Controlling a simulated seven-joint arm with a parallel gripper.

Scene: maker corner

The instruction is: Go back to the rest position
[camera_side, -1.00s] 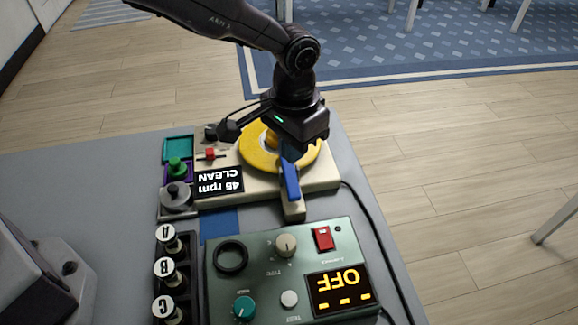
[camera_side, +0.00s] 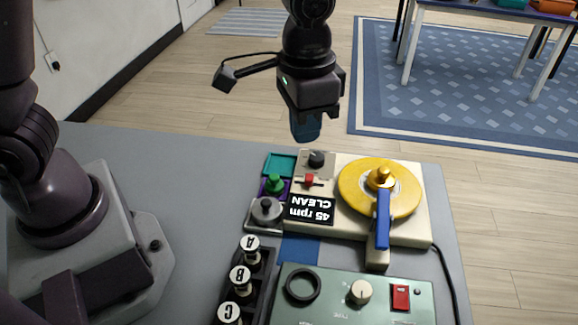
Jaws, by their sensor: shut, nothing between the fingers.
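My gripper (camera_side: 306,138) hangs in the air above the far edge of the table, behind the record player. Its fingers point down, are shut and hold nothing. The record player (camera_side: 408,235) is cream-coloured and carries a yellow disc (camera_side: 352,188) with a brass-coloured knob (camera_side: 380,177) at its centre. A blue tone arm (camera_side: 383,220) reaches over the near part of the disc. I cannot tell whether it touches the disc. A small display (camera_side: 310,209) reads "45 rpm CLEAN", upside down in this view.
A green control box (camera_side: 335,307) with knobs and a red switch stands in front. Coloured trays (camera_side: 279,164) sit left of the player.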

